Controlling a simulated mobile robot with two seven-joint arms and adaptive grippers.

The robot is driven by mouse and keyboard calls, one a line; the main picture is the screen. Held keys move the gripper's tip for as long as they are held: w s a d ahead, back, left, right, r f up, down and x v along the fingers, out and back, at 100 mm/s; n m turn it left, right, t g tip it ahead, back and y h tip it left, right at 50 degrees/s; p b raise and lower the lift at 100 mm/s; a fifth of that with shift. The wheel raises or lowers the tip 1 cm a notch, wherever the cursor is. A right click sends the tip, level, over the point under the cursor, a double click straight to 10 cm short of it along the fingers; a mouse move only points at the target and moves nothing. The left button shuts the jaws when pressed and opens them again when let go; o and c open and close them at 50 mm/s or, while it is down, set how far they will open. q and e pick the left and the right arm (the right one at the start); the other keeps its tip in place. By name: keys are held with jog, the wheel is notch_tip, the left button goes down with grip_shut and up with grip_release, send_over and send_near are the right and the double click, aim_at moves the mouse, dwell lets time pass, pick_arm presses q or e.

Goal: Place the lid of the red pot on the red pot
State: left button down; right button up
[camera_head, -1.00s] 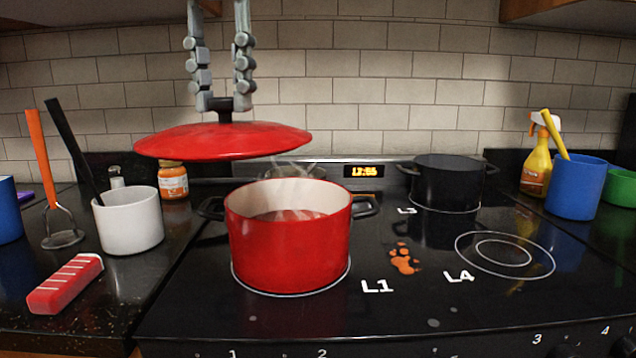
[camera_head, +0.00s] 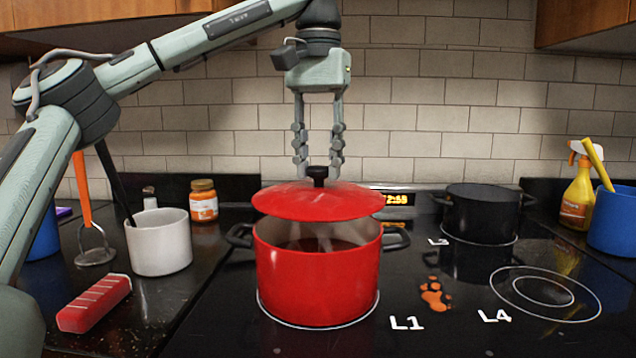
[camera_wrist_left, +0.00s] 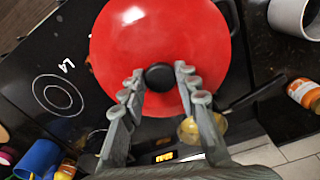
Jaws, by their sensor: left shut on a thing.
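The red pot (camera_head: 318,284) stands on the front left burner marked L1, with steam and dark liquid showing in it. Its red lid (camera_head: 318,203) hangs just above the pot's rim, over its back part, with a gap at the front. My left gripper (camera_head: 318,166) is above the lid and shut on its black knob (camera_head: 318,174). In the left wrist view the red lid (camera_wrist_left: 160,50) hides most of the pot, and the left gripper's fingers (camera_wrist_left: 160,84) are on both sides of the knob. My right gripper is not in view.
A black pot (camera_head: 482,212) stands on the back burner. A white cup (camera_head: 159,241) with a utensil, a jar (camera_head: 203,201) and a red-handled brush-like item (camera_head: 94,303) are at left. A spray bottle (camera_head: 578,190) and blue cup (camera_head: 613,220) are at right. Burner L4 is bare.

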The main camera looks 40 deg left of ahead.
aim_at(318, 167)
pick_arm(q)
jog(key=shift+f, duration=1.75)
jog(key=shift+f, duration=0.1)
jog(key=c, duration=1.1)
grip_release()
jog(key=shift+c, duration=0.2)
notch_tip(318, 167, up, 12)
jog(key=shift+r, duration=0.1)
